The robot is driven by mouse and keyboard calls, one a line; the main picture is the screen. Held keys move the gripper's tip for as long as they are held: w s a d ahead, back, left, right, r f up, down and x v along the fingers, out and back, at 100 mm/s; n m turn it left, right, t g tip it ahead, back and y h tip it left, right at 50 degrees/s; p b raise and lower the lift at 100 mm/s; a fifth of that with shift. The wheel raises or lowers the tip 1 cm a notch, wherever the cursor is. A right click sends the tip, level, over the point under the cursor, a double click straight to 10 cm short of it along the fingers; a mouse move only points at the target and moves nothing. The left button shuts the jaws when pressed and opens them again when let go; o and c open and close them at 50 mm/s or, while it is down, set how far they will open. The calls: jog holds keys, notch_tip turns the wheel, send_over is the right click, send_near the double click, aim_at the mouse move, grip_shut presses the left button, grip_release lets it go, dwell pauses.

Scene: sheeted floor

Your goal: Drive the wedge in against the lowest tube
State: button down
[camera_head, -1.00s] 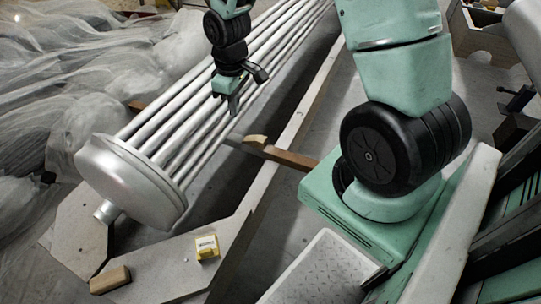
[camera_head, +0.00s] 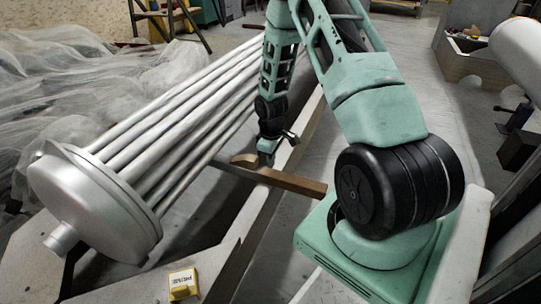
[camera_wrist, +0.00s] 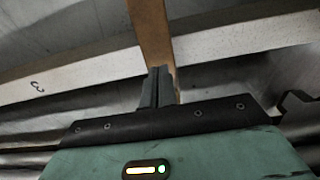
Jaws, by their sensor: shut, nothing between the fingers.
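The tube bundle (camera_head: 185,115) lies slanted across the left of the head view, with a round silver end cap (camera_head: 95,205) at its near end. Its lowest tube (camera_head: 197,172) runs along the right underside. My gripper (camera_head: 266,158) is shut and empty, pointing down just right of the wedge. In the wrist view, brown wood (camera_wrist: 150,35) extends beyond my shut fingertips (camera_wrist: 158,75); contact cannot be told.
The long pale beam (camera_head: 257,212) runs beside the bundle; it crosses the wrist view (camera_wrist: 80,72). A small yellow box (camera_head: 183,283) sits at the near end. Clear sheeting (camera_head: 75,85) covers the left side. A wooden crate (camera_head: 478,58) stands at the back right.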

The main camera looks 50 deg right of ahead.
aim_at(242, 158)
jog(key=f, duration=0.1)
jog(key=f+b, duration=0.1)
jog(key=f, duration=0.1)
jog(key=shift+w+a+f, duration=0.1)
jog(key=shift+w+a, duration=0.05)
jog(key=shift+w, duration=0.25)
jog(key=shift+w+a+b, duration=0.2)
jog(key=shift+w+b, duration=0.1)
jog(key=shift+w, duration=0.25)
jog(key=shift+w+a+b, duration=0.2)
jog(key=shift+w+b, duration=0.1)
jog(key=shift+w, duration=0.2)
jog(key=shift+w+a+r, duration=0.15)
jog(key=shift+w+r, duration=0.15)
jog(key=shift+w, duration=0.15)
jog(key=shift+w+a+r, duration=0.1)
jog(key=shift+w, duration=0.15)
jog(key=w, duration=0.2)
jog(key=w+a+p, duration=0.1)
jog(key=w, duration=0.1)
jog(key=w+a+p, duration=0.1)
jog(key=w, duration=0.1)
jog(key=shift+p, duration=0.3)
